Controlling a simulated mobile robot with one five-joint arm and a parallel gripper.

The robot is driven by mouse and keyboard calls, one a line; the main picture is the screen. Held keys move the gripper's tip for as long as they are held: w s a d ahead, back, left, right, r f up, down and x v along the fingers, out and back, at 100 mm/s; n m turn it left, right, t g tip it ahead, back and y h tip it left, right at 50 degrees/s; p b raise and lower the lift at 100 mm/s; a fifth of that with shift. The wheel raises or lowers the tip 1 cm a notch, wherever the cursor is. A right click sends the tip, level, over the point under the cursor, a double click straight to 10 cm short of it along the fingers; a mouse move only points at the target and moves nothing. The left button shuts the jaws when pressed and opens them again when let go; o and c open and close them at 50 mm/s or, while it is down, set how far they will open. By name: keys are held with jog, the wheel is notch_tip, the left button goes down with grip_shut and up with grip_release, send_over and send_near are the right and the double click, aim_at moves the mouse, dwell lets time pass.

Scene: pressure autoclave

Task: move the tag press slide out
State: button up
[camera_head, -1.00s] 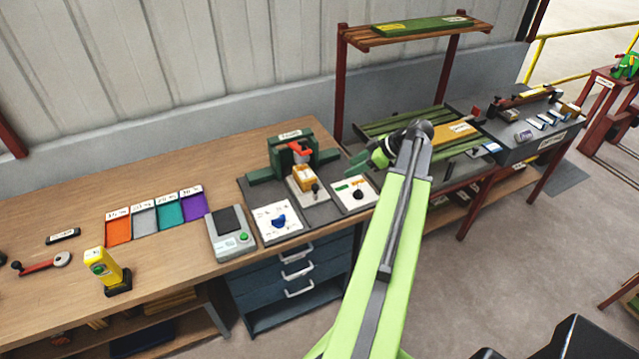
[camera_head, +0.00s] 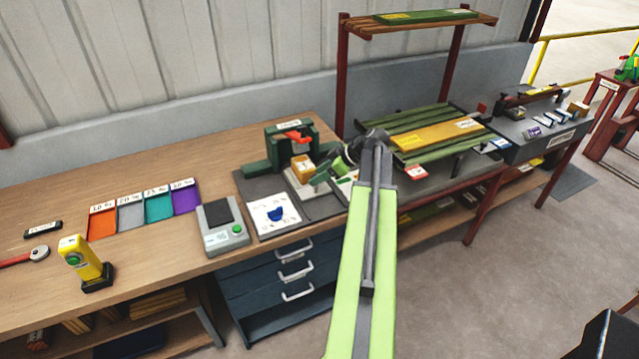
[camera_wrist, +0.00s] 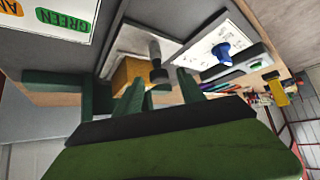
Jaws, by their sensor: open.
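The tag press (camera_head: 290,148) is a dark green frame with a red lever, standing on a grey plate on the bench. Its slide is a pale plate (camera_wrist: 127,40) carrying a yellow-tan block (camera_wrist: 133,72), which also shows in the head view (camera_head: 302,168). A dark knob (camera_wrist: 158,68) stands upright on the slide. My gripper (camera_wrist: 157,92) is open, its two green fingers pointing toward the knob, which appears between them in the wrist view. Whether they touch it I cannot tell. In the head view my gripper (camera_head: 332,174) hides the knob.
A white panel with a blue dial (camera_head: 275,214) lies left of the slide. A grey scale (camera_head: 223,226) sits beyond it. A white card with a green label (camera_wrist: 62,24) lies on the other side. Green slats (camera_head: 440,122) and a shelf rack stand to the right.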

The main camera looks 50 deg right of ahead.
jog(key=shift+w+a+f, duration=0.1)
jog(key=shift+w+f, duration=0.05)
jog(key=shift+w, duration=0.05)
grip_shut()
dwell(1.4)
